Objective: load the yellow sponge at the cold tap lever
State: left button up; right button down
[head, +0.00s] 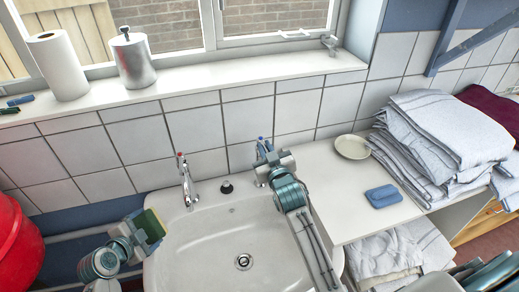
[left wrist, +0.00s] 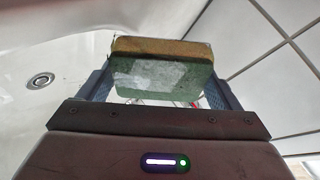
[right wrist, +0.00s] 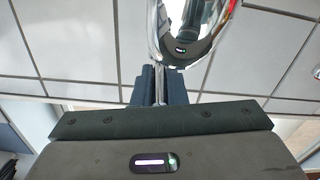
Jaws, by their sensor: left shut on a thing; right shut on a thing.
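The yellow sponge (head: 152,224), with a green scouring side, is shut in my left gripper (head: 146,232) at the left edge of the sink. In the left wrist view the sponge (left wrist: 160,48) sits between both fingers, green side towards the camera. The cold tap (head: 262,152), blue-marked, stands at the sink's back right. My right gripper (head: 270,163) is at it and partly hides it. In the right wrist view the right gripper (right wrist: 160,88) is shut on a thin metal piece, apparently the cold tap lever, below the chrome tap body (right wrist: 185,30).
The white sink (head: 205,245) lies between my grippers, with a red-marked tap (head: 187,180) and a black plug (head: 227,187) at its back. A blue sponge (head: 383,196) and a dish (head: 352,147) lie on the counter at right, beside folded towels (head: 430,135). A red tub (head: 18,245) is at far left.

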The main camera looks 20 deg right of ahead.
jog(key=c, duration=1.5)
grip_release()
jog(key=shift+c, duration=0.2)
pick_arm(q)
jog(key=shift+w+f, duration=0.15)
jog(key=shift+w, duration=0.05)
pick_arm(e)
jog(key=shift+o, duration=0.4)
jog(key=shift+w+f, duration=0.15)
jog(key=shift+w, duration=0.1)
pick_arm(q)
jog(key=shift+r, duration=0.25)
pick_arm(e)
jog(key=shift+s, duration=0.45)
pick_arm(q)
notch_tip(320, 180, up, 2)
jog(key=p, duration=0.2)
jog(key=shift+s+r+p, duration=0.15)
jog(key=shift+p, duration=0.15)
pick_arm(e)
jog(key=s+a, duration=0.1)
jog(key=s, duration=1)
jog(key=shift+s, duration=0.1)
